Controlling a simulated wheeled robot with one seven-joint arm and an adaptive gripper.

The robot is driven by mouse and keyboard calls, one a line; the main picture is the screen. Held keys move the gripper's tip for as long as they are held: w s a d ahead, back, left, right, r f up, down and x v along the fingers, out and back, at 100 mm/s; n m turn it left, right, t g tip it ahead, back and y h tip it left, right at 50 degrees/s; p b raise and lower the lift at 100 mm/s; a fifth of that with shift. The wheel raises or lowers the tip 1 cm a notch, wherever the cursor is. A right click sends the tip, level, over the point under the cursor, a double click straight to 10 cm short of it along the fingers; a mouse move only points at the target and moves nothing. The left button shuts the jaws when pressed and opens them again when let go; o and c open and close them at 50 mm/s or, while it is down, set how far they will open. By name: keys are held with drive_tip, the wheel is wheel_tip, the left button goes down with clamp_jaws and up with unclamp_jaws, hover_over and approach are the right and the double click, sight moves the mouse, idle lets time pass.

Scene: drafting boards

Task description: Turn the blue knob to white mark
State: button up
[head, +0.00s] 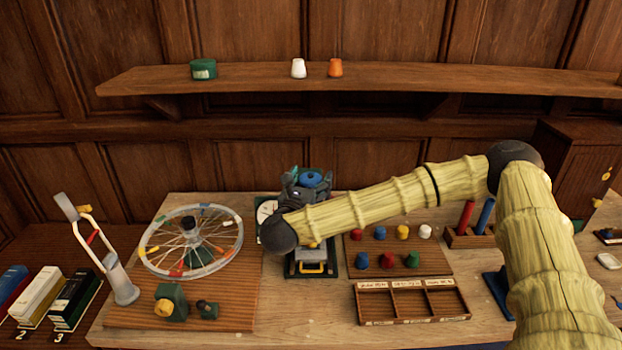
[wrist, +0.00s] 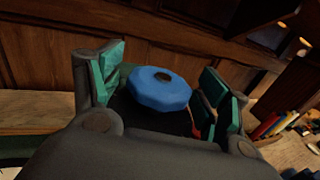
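The blue knob (wrist: 158,88) is a flat, many-sided disc with a dark centre. It sits between the two teal-padded fingers of my gripper (wrist: 163,92) in the wrist view, with a narrow gap showing on each side. My gripper looks open around it. In the head view the blue knob (head: 311,177) shows at the top of a dark device, and my gripper (head: 306,184) is beside it, partly covering the device. I cannot make out a white mark near the knob in either view.
A white dial (head: 266,211) is partly hidden by my arm. A spoked wheel (head: 191,241) lies to the left. A board of coloured knobs (head: 437,262) and a divided wooden tray (head: 412,320) lie to the right. A shelf (head: 420,78) runs along the wall above.

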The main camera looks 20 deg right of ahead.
drive_tip(key=c, duration=0.9)
drive_tip(key=shift+o, duration=0.2)
drive_tip(key=shift+d+f+n+y+b, duration=0.15)
drive_tip(key=shift+n+y+b, duration=0.2)
drive_tip(key=shift+b, duration=0.45)
